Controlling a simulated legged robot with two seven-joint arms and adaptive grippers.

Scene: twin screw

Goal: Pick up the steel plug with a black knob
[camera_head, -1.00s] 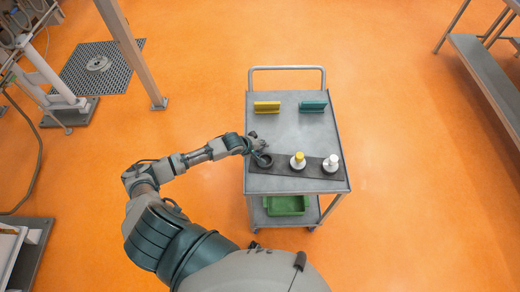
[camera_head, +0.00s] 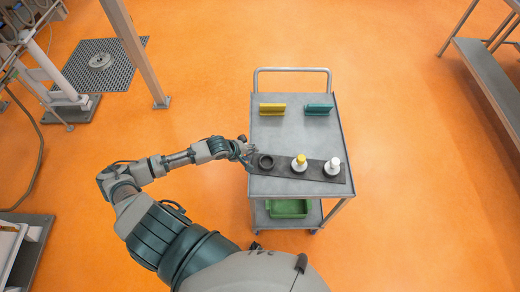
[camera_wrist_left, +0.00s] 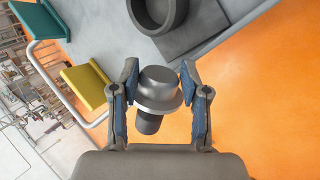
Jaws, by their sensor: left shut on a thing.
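My left gripper (camera_head: 245,152) is at the left edge of the cart's top, just left of the dark round socket (camera_head: 266,162). In the left wrist view the gripper (camera_wrist_left: 160,88) is shut on the steel plug (camera_wrist_left: 159,84), with a blue-padded finger on each side. The plug is a grey cylinder with a wider flange. Its black knob (camera_wrist_left: 149,123) points toward the palm. The plug is clear of the socket (camera_wrist_left: 160,12), which looks open and empty. In the head view the plug is too small to make out. My right gripper is not in view.
The grey cart (camera_head: 290,125) carries a dark strip (camera_head: 317,172) with a yellow-topped white piece (camera_head: 299,162) and a white piece (camera_head: 332,167). Yellow (camera_head: 272,109) and teal (camera_head: 318,109) holders stand farther back. A green bin (camera_head: 289,208) sits on the lower shelf.

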